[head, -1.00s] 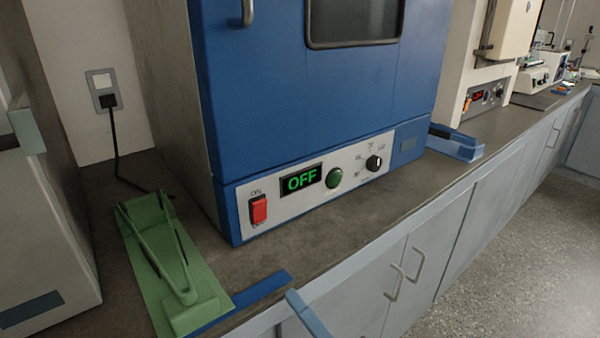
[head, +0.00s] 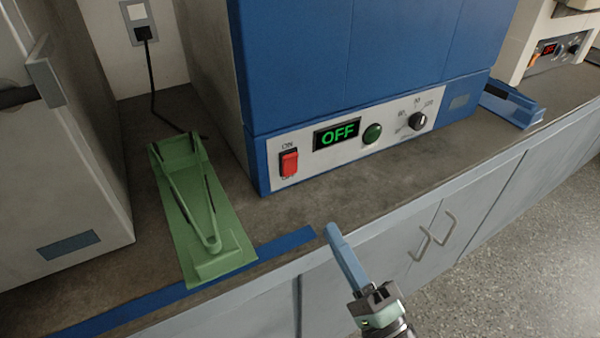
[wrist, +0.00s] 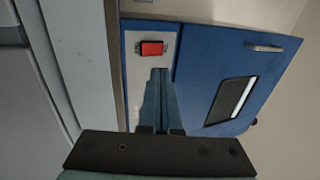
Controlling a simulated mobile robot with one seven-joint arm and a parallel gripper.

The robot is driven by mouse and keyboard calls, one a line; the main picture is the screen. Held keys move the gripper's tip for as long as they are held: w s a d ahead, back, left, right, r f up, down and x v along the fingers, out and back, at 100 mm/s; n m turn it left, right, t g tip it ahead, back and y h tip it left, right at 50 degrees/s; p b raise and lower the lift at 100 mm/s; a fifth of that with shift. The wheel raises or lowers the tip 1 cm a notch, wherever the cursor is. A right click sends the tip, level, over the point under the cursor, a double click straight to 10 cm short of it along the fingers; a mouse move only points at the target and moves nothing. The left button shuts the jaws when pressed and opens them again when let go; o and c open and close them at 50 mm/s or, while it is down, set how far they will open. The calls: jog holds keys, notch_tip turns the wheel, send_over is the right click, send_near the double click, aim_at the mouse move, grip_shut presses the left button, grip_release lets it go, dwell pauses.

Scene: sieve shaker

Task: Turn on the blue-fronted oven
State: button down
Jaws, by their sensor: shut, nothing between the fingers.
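The blue-fronted oven (head: 350,70) stands on the bench, its display (head: 337,134) reading OFF in green. Its red rocker switch (head: 289,163) sits at the left of the white control panel, between ON and OFF labels. A green round button (head: 372,133) and a black knob (head: 417,121) are further right. My gripper (head: 335,236) is shut and empty in front of the bench edge, below and right of the switch, apart from the oven. In the wrist view, the red switch (wrist: 152,49) shows just beyond the shut fingertips (wrist: 160,75).
A green stand (head: 195,210) lies on the bench left of the oven, near blue tape (head: 285,243). A grey appliance (head: 60,150) stands at the left. A blue holder (head: 512,104) and another device (head: 555,50) are at the right. The bench before the panel is clear.

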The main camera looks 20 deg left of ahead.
aim_at(290, 160)
jog(key=x, duration=1.1)
jog(key=shift+w+a+r, duration=0.2)
jog(key=shift+w+a, duration=0.05)
jog(key=shift+a, duration=0.05)
jog(key=shift+w+a+r+p, duration=0.1)
jog(key=shift+r+p, duration=0.3)
jog(key=shift+p, duration=0.5)
jog(key=shift+f, duration=0.25)
jog(key=shift+b, duration=0.3)
